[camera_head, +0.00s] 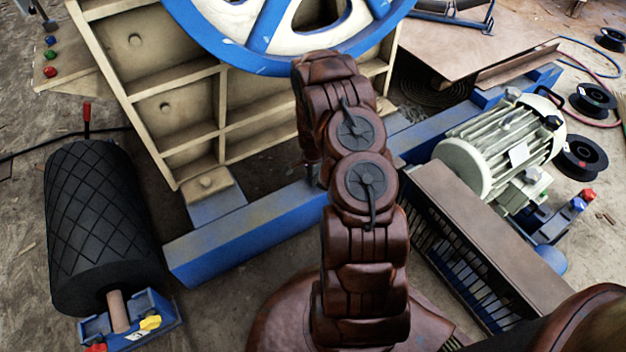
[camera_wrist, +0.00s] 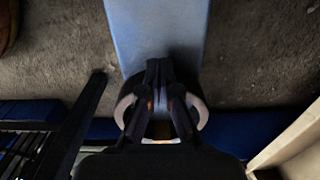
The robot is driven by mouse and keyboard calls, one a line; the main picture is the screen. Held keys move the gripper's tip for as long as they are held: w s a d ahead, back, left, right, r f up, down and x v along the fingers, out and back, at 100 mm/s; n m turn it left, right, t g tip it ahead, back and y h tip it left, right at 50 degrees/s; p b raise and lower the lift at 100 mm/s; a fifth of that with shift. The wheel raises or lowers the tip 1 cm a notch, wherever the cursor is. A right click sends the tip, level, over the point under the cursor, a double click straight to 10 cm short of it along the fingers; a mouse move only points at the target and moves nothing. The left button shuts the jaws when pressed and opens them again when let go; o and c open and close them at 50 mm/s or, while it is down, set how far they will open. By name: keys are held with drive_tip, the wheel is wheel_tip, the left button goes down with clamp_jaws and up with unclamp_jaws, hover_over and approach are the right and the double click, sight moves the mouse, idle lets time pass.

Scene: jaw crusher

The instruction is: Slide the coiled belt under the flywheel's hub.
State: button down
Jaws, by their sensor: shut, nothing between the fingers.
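A dark ringed coil (camera_head: 436,88), which looks like the coiled belt, lies on the ground right of the crusher, partly in the shade of a brown plate. My gripper (camera_wrist: 159,70) is shut and empty in the wrist view, over a blue beam (camera_wrist: 155,25). In the head view my arm mostly hides it. It is apart from the coil, to its left. The coil is not recognisable in the wrist view.
The cream crusher frame (camera_head: 190,90) stands behind my arm, on blue base beams (camera_head: 245,232). A motor (camera_head: 500,145) is at right, beside a brown guard (camera_head: 490,235). A black roller (camera_head: 97,225) stands at left. Black spools (camera_head: 593,100) lie far right.

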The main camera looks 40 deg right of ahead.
wheel_tip(320, 180, up, 7)
idle(0.6)
drive_tip(key=shift+a+r, duration=0.1)
